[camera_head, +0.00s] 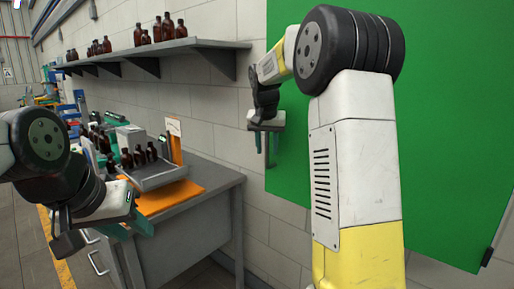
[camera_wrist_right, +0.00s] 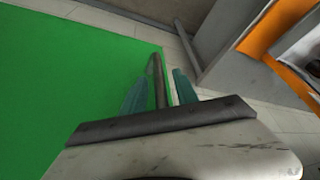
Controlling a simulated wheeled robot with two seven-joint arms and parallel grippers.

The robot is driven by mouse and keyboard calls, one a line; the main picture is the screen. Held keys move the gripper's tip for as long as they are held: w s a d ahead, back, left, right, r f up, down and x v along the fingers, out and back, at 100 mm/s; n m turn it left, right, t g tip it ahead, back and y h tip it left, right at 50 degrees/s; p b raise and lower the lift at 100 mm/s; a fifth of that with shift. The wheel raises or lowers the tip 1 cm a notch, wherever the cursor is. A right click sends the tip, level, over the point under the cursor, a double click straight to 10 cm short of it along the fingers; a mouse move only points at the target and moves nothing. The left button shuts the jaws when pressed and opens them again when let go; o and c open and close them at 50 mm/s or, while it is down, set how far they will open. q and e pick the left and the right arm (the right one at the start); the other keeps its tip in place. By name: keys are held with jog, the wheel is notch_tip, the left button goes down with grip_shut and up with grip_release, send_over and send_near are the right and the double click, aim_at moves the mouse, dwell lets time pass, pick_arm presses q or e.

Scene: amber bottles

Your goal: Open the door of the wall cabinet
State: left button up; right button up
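The wall cabinet shows as a large flat green door (camera_head: 450,130) at the right of the head view, partly hidden by my right arm. It also fills the left of the right wrist view (camera_wrist_right: 60,90). A dark bar handle (camera_wrist_right: 157,75) stands near the door's edge. My right gripper (camera_head: 266,148) is at the door's left edge in the head view. In the wrist view its teal fingers (camera_wrist_right: 160,92) are apart, one on each side of the handle; I cannot tell whether they touch it. My left gripper (camera_head: 130,228) hangs at lower left, away from the cabinet.
A grey workbench (camera_head: 215,195) with an orange mat (camera_head: 168,198) and a tray of amber bottles (camera_head: 160,178) stands left of the cabinet. A wall shelf (camera_head: 190,45) with several amber bottles is above it. A grey panel (camera_wrist_right: 235,40) is near the right fingers.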

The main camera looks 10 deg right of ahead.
jog(key=shift+c, duration=0.3)
grip_shut()
dwell(1.1)
